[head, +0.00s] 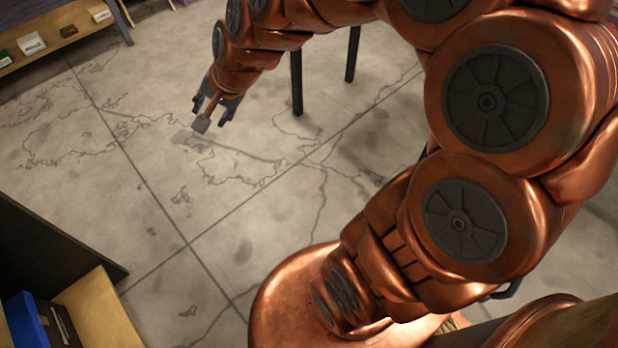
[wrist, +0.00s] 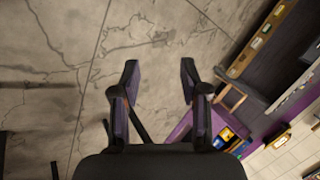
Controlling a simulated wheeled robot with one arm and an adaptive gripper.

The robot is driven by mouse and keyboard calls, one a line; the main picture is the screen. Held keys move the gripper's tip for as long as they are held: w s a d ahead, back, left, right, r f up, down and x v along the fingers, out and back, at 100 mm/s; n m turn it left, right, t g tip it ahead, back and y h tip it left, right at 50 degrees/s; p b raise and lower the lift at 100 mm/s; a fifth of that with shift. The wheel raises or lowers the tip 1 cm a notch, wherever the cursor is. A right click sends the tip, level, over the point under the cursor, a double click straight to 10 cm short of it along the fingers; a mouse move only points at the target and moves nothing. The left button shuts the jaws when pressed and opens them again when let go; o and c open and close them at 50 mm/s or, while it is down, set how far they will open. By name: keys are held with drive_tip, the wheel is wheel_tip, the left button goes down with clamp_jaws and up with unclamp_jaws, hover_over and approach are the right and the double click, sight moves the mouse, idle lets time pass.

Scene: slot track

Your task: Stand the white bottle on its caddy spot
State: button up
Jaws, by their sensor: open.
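My gripper (head: 212,113) is out over the bare floor in the upper left part of the head view. In the wrist view my gripper (wrist: 159,72) shows its two purple-and-black fingers spread apart, with only floor between them. It is open and empty. I see no white bottle in either view. I cannot make out the caddy or its spot for the bottle.
A wooden shelf with labelled blocks (head: 33,45) stands at the upper left. A blue box (head: 25,322) is on a wooden surface at lower left. The cracked concrete floor (head: 130,180) is widely clear.

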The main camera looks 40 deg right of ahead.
drive_tip(key=s+d+f+n+g+h, duration=0.1)
drive_tip(key=s+n+g, duration=0.3)
drive_tip(key=s, duration=0.9)
drive_tip(key=s+d+f+n+g+h, duration=0.2)
drive_tip(key=s+n+g, duration=0.2)
drive_tip(key=s, duration=1)
drive_tip(key=shift+s+d+n+g, duration=0.3)
drive_tip(key=shift+d+n+g, duration=0.1)
drive_tip(key=shift+n, duration=0.7)
drive_tip(key=shift+c, duration=0.3)
